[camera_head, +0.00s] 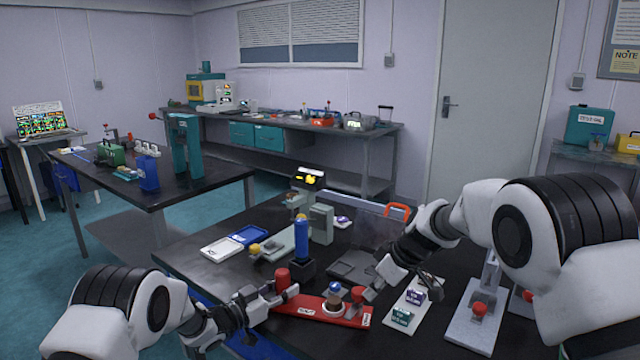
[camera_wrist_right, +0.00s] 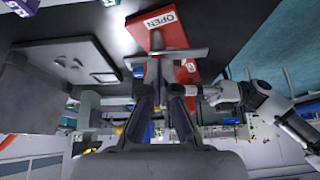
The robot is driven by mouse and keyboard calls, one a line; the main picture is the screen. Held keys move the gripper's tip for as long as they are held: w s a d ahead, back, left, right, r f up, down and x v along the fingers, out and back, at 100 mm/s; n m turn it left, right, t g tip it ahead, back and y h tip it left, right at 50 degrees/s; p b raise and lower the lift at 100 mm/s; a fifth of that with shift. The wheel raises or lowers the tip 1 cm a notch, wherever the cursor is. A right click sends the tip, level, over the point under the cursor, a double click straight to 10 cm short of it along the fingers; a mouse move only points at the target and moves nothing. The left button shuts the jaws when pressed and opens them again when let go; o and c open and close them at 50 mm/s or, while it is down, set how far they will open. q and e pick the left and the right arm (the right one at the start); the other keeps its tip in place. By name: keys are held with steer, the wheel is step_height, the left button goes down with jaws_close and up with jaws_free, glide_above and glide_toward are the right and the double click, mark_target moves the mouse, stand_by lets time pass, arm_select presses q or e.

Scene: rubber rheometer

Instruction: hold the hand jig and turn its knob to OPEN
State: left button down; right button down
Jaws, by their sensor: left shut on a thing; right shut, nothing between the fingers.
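My left gripper (camera_head: 281,293) is shut on the jig at the post end. My right gripper (camera_head: 366,289) is shut and empty, close to the jig's right end. In the right wrist view, the right gripper (camera_wrist_right: 157,80) is at a grey crossbar (camera_wrist_right: 170,54) in front of the red plate marked OPEN (camera_wrist_right: 155,28). Whether it touches the crossbar is unclear.
A dark tray (camera_head: 352,266) and a blue cylinder (camera_head: 301,239) stand behind the jig. White and blue trays (camera_head: 221,249) lie back left.

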arm_select(q)
steer(key=shift+s+d+r, duration=0.1)
steer(key=shift+d+r, duration=0.05)
arm_select(e)
steer(key=shift+w+d+f, duration=0.1)
steer(key=shift+w, duration=0.1)
stand_by(0.4)
steer(key=shift+s, duration=0.1)
steer(key=shift+s+d, duration=0.1)
steer(key=shift+d, duration=0.2)
arm_select(q)
steer(key=shift+w, duration=0.2)
arm_select(e)
steer(key=shift+d+r, duration=0.1)
steer(key=shift+r, duration=0.15)
arm_select(q)
steer(key=shift+f, duration=0.2)
arm_select(e)
step_height(320, 180, up, 6)
steer(key=shift+f, duration=0.25)
